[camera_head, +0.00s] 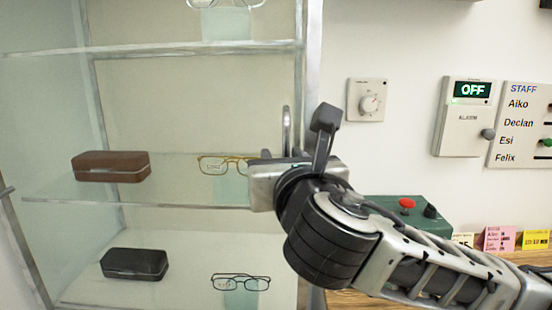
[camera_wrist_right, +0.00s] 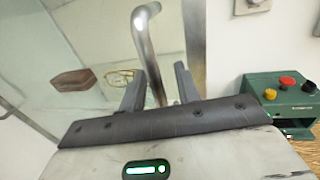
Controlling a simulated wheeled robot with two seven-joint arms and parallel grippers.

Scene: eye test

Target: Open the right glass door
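The glass cabinet's right door (camera_head: 270,80) is clear, with its metal edge post beside the white wall; I cannot tell for sure whether it is fully shut. Its steel bar handle (camera_wrist_right: 143,45) shows in the right wrist view, and its top shows in the head view (camera_head: 287,122). My right gripper (camera_wrist_right: 160,84) has its two dark fingers apart, with the handle between them and a gap to the right finger. In the head view, my right gripper (camera_head: 304,140) is at the door's right edge and hides the handle's lower part. My left gripper is out of view.
Behind the glass, shelves hold a brown case (camera_head: 110,166), a black case (camera_head: 134,263) and glasses (camera_head: 240,282).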

